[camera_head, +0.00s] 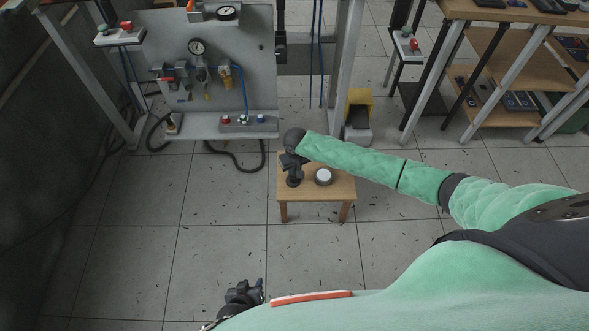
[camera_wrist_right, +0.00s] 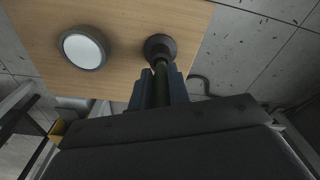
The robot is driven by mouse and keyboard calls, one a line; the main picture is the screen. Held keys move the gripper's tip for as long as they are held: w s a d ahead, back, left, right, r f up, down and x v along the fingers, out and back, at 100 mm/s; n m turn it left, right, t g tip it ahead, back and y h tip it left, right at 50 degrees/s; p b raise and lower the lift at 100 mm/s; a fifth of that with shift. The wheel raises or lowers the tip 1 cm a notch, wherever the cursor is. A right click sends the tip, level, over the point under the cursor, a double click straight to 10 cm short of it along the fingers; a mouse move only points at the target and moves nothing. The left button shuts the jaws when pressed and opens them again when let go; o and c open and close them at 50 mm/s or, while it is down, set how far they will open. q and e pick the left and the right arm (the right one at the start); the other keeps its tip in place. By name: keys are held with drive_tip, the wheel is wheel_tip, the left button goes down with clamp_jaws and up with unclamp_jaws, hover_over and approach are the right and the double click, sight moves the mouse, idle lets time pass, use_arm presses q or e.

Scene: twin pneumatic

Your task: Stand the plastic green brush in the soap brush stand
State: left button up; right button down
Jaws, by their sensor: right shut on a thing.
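My right gripper (camera_head: 291,160) is over the left part of a small wooden table. In the right wrist view its blue-grey fingers (camera_wrist_right: 158,92) are shut on the dark green handle of the brush (camera_wrist_right: 161,80). A dark round piece (camera_wrist_right: 160,46) is at the handle's far end, over the table; I cannot tell whether it is the brush head or touches the wood. A round dark-rimmed piece with a white top (camera_head: 323,177), likely the soap brush stand, is on the table beside it. It also shows in the wrist view (camera_wrist_right: 83,48). My left gripper (camera_head: 244,290) is open and empty, low in the head view.
The small wooden table (camera_head: 340,190) has bare wood around the round piece. A grey pneumatic panel (camera_head: 225,60) with gauges stands behind it. A yellow and grey bin (camera_head: 358,115) is behind right, and a wooden shelf unit (camera_head: 505,60) farther right. The tiled floor in front is clear.

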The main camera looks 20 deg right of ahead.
drive_tip(key=shift+f, duration=0.1)
drive_tip(key=c, duration=1.3)
unclamp_jaws()
drive_tip(key=shift+c, duration=0.2)
